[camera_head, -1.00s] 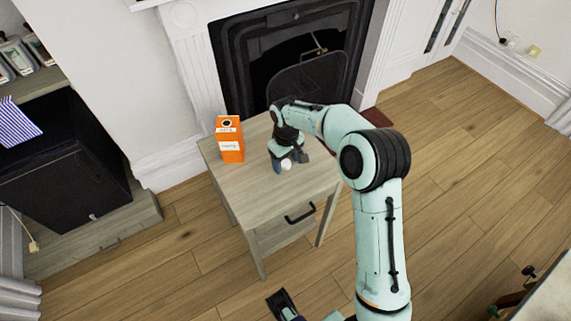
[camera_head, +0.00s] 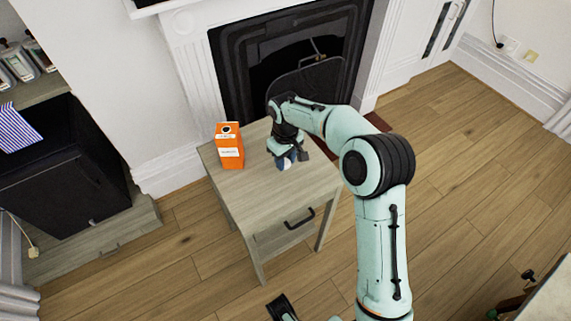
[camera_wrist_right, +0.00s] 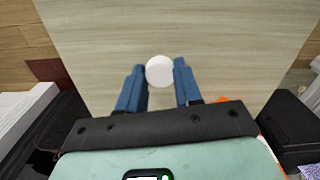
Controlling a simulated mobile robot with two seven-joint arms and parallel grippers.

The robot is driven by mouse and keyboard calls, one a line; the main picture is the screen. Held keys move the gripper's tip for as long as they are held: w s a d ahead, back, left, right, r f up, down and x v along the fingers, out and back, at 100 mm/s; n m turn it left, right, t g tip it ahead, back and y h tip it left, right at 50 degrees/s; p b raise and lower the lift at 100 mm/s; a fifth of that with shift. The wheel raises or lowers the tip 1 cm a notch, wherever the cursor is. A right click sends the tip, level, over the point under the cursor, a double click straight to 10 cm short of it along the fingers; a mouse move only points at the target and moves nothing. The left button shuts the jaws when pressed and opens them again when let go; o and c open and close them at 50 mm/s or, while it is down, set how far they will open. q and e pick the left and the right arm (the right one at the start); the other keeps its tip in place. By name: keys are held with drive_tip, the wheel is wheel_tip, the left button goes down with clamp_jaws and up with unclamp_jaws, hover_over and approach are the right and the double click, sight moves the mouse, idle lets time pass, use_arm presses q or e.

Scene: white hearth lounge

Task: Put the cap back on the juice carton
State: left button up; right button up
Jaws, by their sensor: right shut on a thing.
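The orange juice carton (camera_head: 230,150) stands upright on the left part of the small wooden table (camera_head: 240,195). A dark round opening shows on its top. My right gripper (camera_head: 288,162) is low over the table, to the right of the carton. In the right wrist view, the white round cap (camera_wrist_right: 159,71) sits between the blue fingertips of the right gripper (camera_wrist_right: 160,80), which is shut on it. A dark part of mine (camera_head: 281,307) shows at the bottom edge, perhaps the left gripper, cut off by the frame.
The table has a drawer with a dark handle (camera_head: 299,219). A fireplace (camera_head: 240,75) with a dark screen is behind it. A black cabinet (camera_head: 60,170) stands at the left. The tabletop between carton and gripper is clear, and wooden floor (camera_head: 470,190) is open at the right.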

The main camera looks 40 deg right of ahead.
use_arm(q)
drive_tip(key=r+p, duration=0.1)
drive_tip(key=s+r+p, duration=0.1)
drive_tip(key=p, duration=0.1)
drive_tip(key=shift+s+r+g, duration=0.1)
drive_tip(key=shift+r+g, duration=0.2)
drive_tip(key=shift+r, duration=0.1)
use_arm(e)
wheel_tip(320, 180, up, 17)
drive_tip(key=shift+f, duration=0.15)
